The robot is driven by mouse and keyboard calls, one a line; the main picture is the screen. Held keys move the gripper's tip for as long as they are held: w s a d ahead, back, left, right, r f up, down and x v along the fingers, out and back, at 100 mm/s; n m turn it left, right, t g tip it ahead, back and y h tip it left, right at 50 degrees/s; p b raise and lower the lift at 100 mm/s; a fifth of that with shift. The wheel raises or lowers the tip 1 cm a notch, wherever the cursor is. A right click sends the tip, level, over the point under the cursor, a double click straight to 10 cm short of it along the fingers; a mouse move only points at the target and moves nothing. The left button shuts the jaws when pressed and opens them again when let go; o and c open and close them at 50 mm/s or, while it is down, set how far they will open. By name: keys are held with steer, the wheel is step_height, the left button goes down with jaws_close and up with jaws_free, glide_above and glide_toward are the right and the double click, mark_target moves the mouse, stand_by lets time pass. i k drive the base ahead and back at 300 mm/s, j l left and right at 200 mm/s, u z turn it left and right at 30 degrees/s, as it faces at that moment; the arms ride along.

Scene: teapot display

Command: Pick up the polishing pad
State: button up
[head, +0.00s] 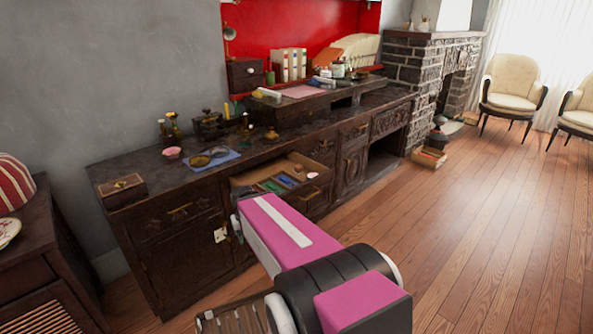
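I cannot tell for certain which thing is the polishing pad. A small round pink thing (172,153) sits on the dark cabinet top, left of a blue cloth (213,160). A small pale pink piece (313,175) lies at the right end of the open drawer (240,181). My pink and black arm reaches from the bottom of the picture toward the cabinet front, its far end just below the drawer. My gripper is mostly hidden at that far end, and its fingers cannot be made out. No held thing shows.
The long dark cabinet (105,172) runs along the wall with a wooden box (122,188), bottles and a raised shelf (310,100) on top. The open drawer juts out and holds several coloured items. A side table (55,235) stands at left. The wooden floor (470,210) at right is clear.

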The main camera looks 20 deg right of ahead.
mark_target(298, 169)
steer(key=l+z, duration=0.15)
steer(key=z, duration=0.75)
